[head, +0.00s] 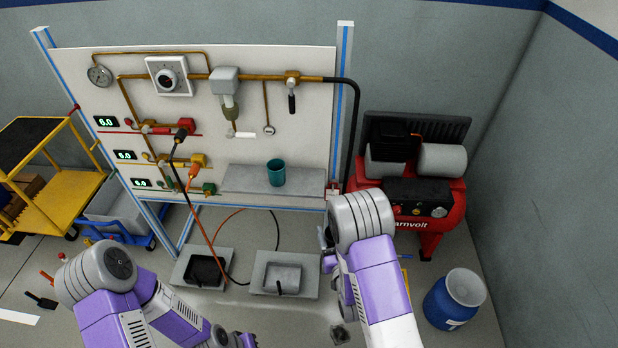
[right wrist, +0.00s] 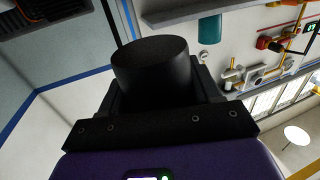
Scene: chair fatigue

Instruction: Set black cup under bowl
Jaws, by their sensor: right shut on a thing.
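My right gripper (right wrist: 165,100) is shut on a black cup (right wrist: 150,65), which stands up between its fingers in the right wrist view. In the head view my right arm hides this gripper and the cup. On the white panel (head: 130,75), a regulator with a grey top and a clear, greenish bowl (head: 229,106) hangs from the brass pipe. Below it and to the right, a teal cup (head: 276,172) stands on a grey shelf (head: 243,181); the teal cup also shows in the right wrist view (right wrist: 210,28).
A red compressor (head: 424,205) stands right of the panel, with a blue barrel (head: 448,305) in front. Two grey trays (head: 302,268) lie on the floor below, with hoses nearby. A yellow cart (head: 75,188) stands at left. A black hose (head: 354,130) runs down the panel's right side.

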